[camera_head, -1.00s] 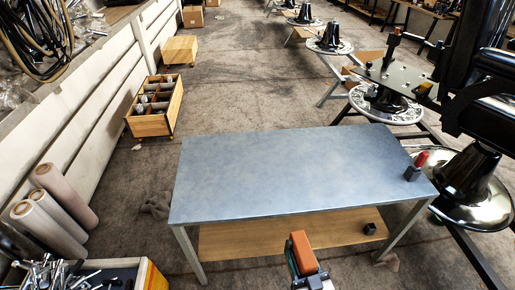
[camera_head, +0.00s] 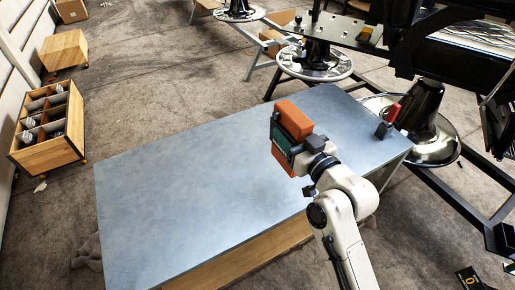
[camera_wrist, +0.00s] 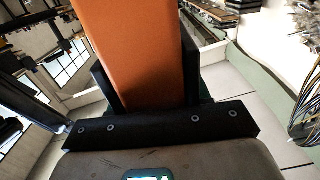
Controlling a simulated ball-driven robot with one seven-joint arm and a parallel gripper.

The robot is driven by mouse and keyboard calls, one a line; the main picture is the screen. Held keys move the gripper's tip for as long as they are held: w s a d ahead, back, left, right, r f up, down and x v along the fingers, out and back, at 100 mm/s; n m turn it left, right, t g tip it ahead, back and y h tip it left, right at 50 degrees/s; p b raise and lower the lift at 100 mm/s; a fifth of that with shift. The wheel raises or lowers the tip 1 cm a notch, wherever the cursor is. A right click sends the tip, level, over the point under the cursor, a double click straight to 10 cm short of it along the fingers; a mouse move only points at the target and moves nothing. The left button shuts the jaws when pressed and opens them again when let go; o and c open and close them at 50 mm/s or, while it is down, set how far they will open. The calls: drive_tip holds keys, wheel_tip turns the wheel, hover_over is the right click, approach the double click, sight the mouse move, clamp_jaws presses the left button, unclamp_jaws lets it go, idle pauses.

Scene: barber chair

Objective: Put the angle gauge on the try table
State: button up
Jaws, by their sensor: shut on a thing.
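My gripper (camera_head: 292,142) is shut on an orange block-shaped thing, which I take to be the angle gauge (camera_head: 293,118). In the wrist view the orange gauge (camera_wrist: 133,45) stands between the dark fingers, its far end out of the picture. In the head view the gripper hides part of it. A grey-blue metal-topped table, apparently the try table (camera_head: 190,185), lies below. The gripper and gauge appear over the right part of its top. They look raised above it, but the exact gap cannot be told.
A small dark block with a red part (camera_head: 388,120) stands at the table's right corner. Most of the tabletop is clear. A wooden crate with compartments (camera_head: 48,128) stands left. Round chrome bases (camera_head: 425,130) and dark rails lie beyond the right edge.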

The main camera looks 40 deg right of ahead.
drive_tip(key=w+d+f+b, duration=0.1)
drive_tip(key=w+d+f, duration=0.4)
drive_tip(key=w+f, duration=0.7)
drive_tip(key=shift+w+f, duration=0.2)
drive_tip(key=shift+f, duration=0.1)
drive_tip(key=shift+d+f+b, duration=0.1)
drive_tip(key=shift+b, duration=0.3)
drive_tip(key=o, duration=1.3)
